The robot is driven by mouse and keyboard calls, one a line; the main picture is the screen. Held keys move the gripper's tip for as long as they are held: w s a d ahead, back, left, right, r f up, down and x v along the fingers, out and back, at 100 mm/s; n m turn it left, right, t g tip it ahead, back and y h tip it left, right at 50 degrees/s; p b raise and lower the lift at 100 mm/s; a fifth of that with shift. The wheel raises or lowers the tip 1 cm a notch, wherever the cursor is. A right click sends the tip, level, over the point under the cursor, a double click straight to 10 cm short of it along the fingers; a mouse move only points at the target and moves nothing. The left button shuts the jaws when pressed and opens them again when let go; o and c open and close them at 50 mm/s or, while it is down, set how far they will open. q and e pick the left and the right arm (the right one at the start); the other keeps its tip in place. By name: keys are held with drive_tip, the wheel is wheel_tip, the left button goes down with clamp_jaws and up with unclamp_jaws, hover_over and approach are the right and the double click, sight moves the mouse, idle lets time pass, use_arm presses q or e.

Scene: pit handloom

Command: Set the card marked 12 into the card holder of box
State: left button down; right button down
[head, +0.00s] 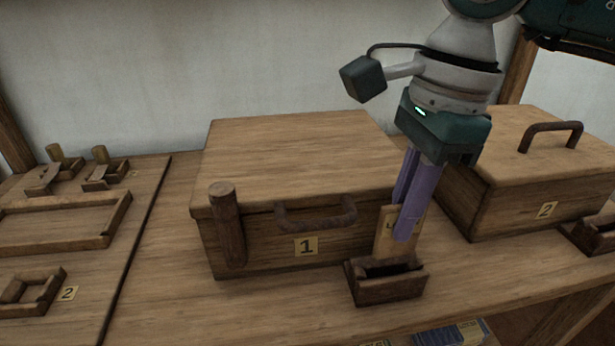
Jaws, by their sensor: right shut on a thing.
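My right gripper (408,222), with purple fingers, points down and is shut on a small tan wooden card (385,237). The card is upright, and the fingers cover much of its mark, so I cannot read it fully. A dark wooden card holder (388,289), an open-topped block, stands in front of the right part of box 1 (255,250). The card's lower edge is at the holder's opening; I cannot tell whether it is inside or just above. Box 1 has a closed lid, a front handle and a plate marked 1. My left gripper is out of view.
Box 2 (480,205) stands at the right, with another dark holder (590,237) by its front. A wooden board at the left carries a shallow tray (70,242) and small wooden pieces (105,172). The bench front (220,310) left of the holder is clear.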

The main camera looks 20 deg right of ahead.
sight(390, 256)
wheel_tip(390, 256, down, 5)
drive_tip(key=shift+f+b, duration=0.1)
drive_tip(key=shift+b, duration=0.25)
drive_tip(key=shift+f, duration=0.1)
drive_tip(key=c, duration=1)
unclamp_jaws()
drive_tip(key=shift+o, duration=0.2)
